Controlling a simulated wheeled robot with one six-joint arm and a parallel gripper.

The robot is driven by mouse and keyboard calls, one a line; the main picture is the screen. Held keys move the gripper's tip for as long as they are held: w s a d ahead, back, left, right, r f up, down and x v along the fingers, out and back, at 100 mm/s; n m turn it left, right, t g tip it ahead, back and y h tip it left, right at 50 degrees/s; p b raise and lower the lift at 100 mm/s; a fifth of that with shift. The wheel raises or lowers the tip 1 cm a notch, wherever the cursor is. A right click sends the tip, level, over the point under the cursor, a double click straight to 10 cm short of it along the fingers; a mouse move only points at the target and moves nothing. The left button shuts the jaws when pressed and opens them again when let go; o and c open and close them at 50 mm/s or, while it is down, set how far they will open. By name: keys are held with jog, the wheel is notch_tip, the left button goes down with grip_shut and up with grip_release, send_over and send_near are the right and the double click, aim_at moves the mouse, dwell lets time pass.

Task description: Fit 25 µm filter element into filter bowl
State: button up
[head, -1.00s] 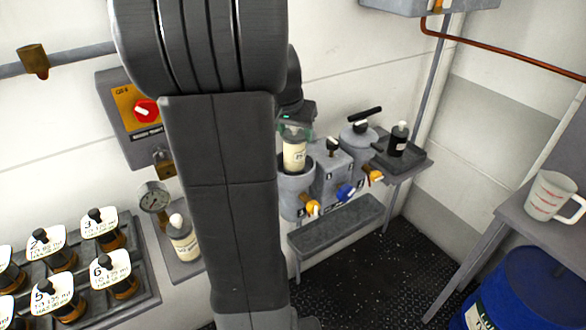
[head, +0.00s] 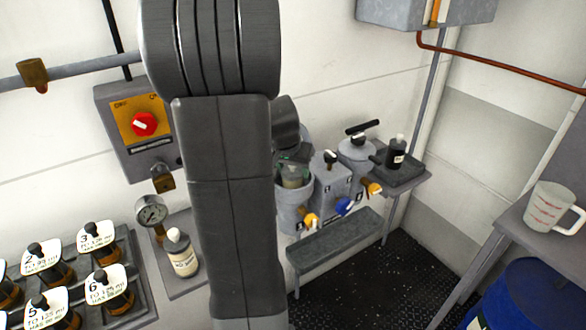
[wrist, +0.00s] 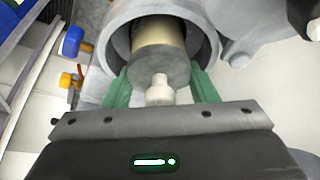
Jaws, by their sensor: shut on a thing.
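The filter element is a cream cylinder with a grey end cap and a pale knob. It shows in the wrist view (wrist: 158,38), its body inside the mouth of the grey filter bowl (wrist: 211,45). My gripper (wrist: 160,92) is shut on the element, with green fingers on either side of the knob. In the head view the filter bowl (head: 292,212) stands left of the grey valve block, and the element's upper part (head: 293,180) shows at its rim under my gripper (head: 294,166). The element's lower end is hidden, so I cannot tell whether it is seated.
Beside the bowl stand a grey block (head: 331,182) with yellow and blue valve handles, a lidded housing (head: 356,154) and a dark bottle (head: 396,153) on a tray. A drip trough (head: 335,240) lies below.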

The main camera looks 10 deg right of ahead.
jog(key=shift+f+b, duration=0.35)
jog(key=o, duration=1.1)
jog(key=shift+c, duration=0.2)
jog(key=shift+r+p, duration=0.5)
jog(key=shift+p, duration=0.05)
jog(key=v, duration=1.2)
jog(key=shift+s, duration=0.1)
